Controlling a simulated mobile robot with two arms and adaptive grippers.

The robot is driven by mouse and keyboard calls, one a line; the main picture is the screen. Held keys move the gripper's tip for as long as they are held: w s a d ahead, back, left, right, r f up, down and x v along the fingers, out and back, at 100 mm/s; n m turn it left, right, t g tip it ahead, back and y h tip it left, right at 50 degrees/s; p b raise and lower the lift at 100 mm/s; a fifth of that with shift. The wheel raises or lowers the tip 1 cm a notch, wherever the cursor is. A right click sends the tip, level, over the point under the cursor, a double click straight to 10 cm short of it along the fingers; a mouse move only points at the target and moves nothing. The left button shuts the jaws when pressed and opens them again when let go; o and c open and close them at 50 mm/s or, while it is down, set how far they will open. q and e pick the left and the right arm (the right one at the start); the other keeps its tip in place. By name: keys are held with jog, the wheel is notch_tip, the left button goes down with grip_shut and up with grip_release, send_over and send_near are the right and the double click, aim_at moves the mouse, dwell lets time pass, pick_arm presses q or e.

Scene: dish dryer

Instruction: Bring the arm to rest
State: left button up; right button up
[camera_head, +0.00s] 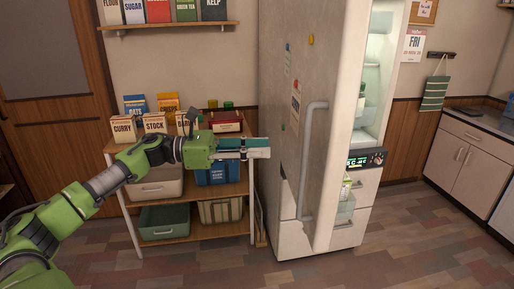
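My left arm comes in green and grey from the lower left and reaches across in front of the shelf unit. My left gripper (255,148) is at its end, pointing right, in front of the shelf unit and just left of the fridge door in the picture. Its fingers show edge-on as a grey and teal shape. I cannot tell whether they are open or shut, or whether the teal part belongs to the gripper. My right gripper is not in view.
The white fridge door (292,140) stands open, with a grey handle (308,160); the lit fridge interior (376,75) shows beside it. A wooden shelf unit (190,237) holds boxes and bins. A counter (470,128) is at right. The tiled floor (400,250) in front is clear.

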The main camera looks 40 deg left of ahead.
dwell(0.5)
pick_arm(q)
jog(key=w+a+f+n+t+y, duration=0.25)
jog(key=a+f+n+y, duration=0.35)
jog(key=f+n, duration=0.4)
jog(key=w+a+f+n+t+y, duration=0.1)
jog(key=a+f+n+t+y, duration=0.2)
jog(key=a+f+n, duration=0.75)
jog(key=s+d+f+n+g+y, duration=0.1)
jog(key=s+f+n+g+y, duration=0.3)
jog(key=f, duration=1.2)
jog(key=s+d+f+n+y, duration=0.15)
jog(key=s+f+n, duration=0.45)
jog(key=f, duration=1)
jog(key=s+d+f+n+g, duration=0.35)
jog(key=s+d+f, duration=0.25)
jog(key=s+f, duration=0.45)
jog(key=s+d+f+n+g, duration=0.3)
jog(key=s+d+f+n, duration=0.25)
jog(key=s+f, duration=0.45)
jog(key=s+d+f+n+g, duration=0.2)
jog(key=s+d+f, duration=0.3)
jog(key=s+d, duration=0.4)
jog(key=s+d+f+n+g, duration=0.2)
jog(key=s+d+f, duration=0.3)
jog(key=s+d, duration=0.4)
jog(key=shift+s+d+g+h, duration=0.25)
jog(key=shift+s+g+h, duration=0.2)
jog(key=shift+g, duration=0.45)
